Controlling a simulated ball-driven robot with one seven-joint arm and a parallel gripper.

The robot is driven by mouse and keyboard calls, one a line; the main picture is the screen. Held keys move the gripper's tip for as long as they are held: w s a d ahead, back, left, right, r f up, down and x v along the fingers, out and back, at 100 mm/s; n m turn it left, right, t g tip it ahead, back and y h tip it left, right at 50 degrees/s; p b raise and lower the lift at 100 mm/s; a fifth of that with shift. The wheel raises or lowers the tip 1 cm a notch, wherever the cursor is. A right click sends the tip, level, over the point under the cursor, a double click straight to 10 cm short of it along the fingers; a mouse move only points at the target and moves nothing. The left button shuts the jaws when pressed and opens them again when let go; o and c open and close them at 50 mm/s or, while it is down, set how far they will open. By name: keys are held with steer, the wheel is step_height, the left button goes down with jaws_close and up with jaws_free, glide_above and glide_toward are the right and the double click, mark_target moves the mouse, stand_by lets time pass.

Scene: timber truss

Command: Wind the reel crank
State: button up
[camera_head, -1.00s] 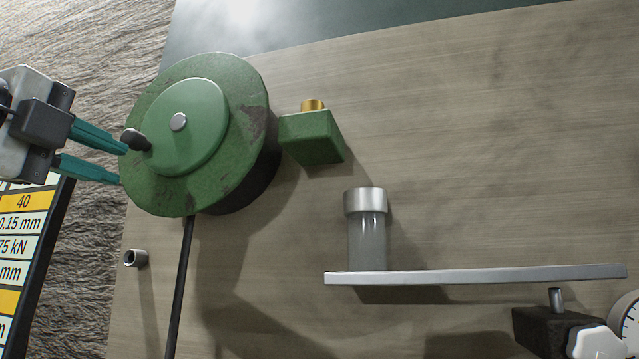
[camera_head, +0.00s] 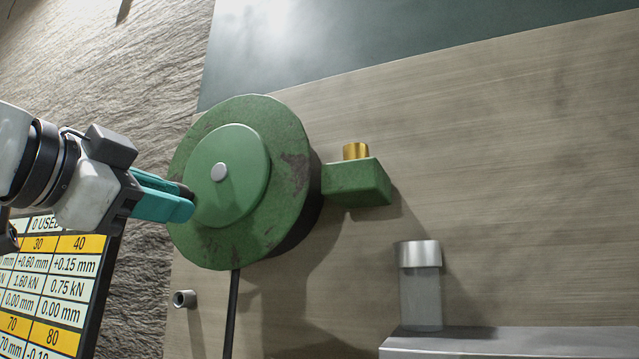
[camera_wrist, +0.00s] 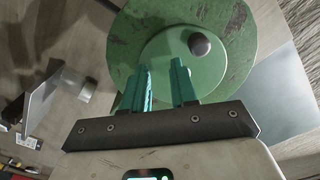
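The green reel (camera_head: 245,235) is mounted on the timber wall, with a raised round plate and a silver hub (camera_head: 219,171) in front. Its dark crank knob (camera_head: 187,191) sticks out at the left of the plate. My gripper (camera_head: 186,202) comes in from the left, with its teal fingertips at the knob. In the wrist view, the gripper (camera_wrist: 161,68) has a clear gap between its fingers. There a dark round knob (camera_wrist: 200,45) shows beyond and right of the fingertips, not between them. Whether a finger touches it cannot be told.
A green block (camera_head: 357,184) with a brass cap (camera_head: 356,151) sits right of the reel. A grey silver-topped cylinder (camera_head: 420,295) stands by a metal ledge (camera_head: 500,342). A dark rod (camera_head: 231,310) hangs below the reel. A metal stub (camera_head: 184,299) and a table board (camera_head: 60,285) are lower left.

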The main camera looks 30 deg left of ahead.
steer(key=a+r+n+p, duration=0.2)
steer(key=n+p, duration=0.9)
steer(key=p, duration=0.3)
steer(key=a+r+n+p, duration=0.2)
steer(key=r+n+p, duration=0.1)
steer(key=n+p, duration=0.8)
steer(key=p, duration=0.4)
steer(key=shift+s+r+n, duration=0.15)
steer(key=shift+s+n, duration=0.15)
steer(key=shift+s, duration=0.05)
